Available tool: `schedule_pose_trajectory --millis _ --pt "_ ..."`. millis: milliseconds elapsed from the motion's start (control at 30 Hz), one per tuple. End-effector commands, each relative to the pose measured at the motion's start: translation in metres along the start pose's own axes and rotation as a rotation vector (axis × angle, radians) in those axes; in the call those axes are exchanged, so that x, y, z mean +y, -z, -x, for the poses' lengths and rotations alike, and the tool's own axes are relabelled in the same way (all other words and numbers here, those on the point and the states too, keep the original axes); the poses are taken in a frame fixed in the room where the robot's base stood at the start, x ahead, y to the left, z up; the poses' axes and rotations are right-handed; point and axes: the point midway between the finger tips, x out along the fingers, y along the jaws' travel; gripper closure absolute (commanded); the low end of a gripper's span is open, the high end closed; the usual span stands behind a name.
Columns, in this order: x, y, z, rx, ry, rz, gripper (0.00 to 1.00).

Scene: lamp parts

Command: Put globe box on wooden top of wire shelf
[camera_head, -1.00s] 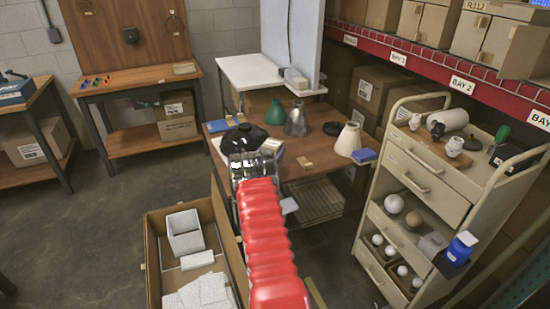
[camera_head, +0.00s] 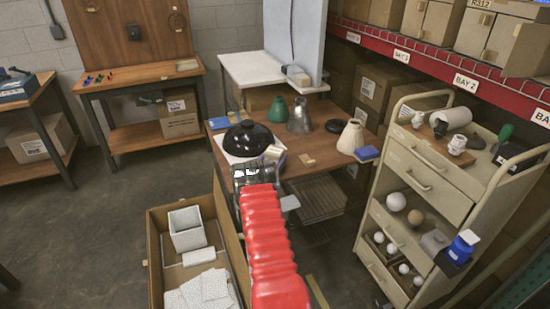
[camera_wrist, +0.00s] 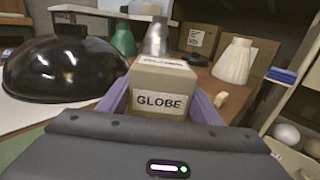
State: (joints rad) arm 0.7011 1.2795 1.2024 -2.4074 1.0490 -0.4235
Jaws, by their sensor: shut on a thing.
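The globe box (camera_wrist: 160,88), a small tan carton with a white GLOBE label, sits between the purple fingers of my gripper (camera_wrist: 160,105) in the wrist view. In the head view my gripper (camera_head: 268,165) is at the front left edge of the wooden top (camera_head: 330,167), shut on the globe box (camera_head: 274,153). The box looks upright; its underside is hidden, so I cannot tell whether it touches the surface. A wire shelf (camera_head: 320,200) shows below the wooden top.
A black dome shade (camera_head: 249,138) stands close left of the box. Green (camera_head: 277,110), metal (camera_head: 299,118) and cream (camera_head: 350,137) shades stand behind and right. A small tan block (camera_head: 307,161) lies nearby. A cream cart (camera_head: 420,180) is right; an open crate (camera_head: 154,250) is front left.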

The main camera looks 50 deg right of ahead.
Motion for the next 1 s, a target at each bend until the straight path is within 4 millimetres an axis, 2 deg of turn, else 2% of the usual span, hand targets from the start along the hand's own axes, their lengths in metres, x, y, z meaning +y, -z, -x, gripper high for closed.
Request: schedule_pose_trajectory --millis 233,267,500,833,1000 --pt "0.000 0.001 0.000 -0.002 0.000 -0.001 0.74" --pt "0.000 0.001 0.000 0.000 0.000 0.000 0.39" --pt "-0.001 0.001 0.000 0.001 0.001 0.000 0.23" --pt "-0.001 -0.001 0.000 0.000 0.001 0.000 0.23" --pt "0.000 0.000 0.010 0.002 0.000 0.000 0.23"
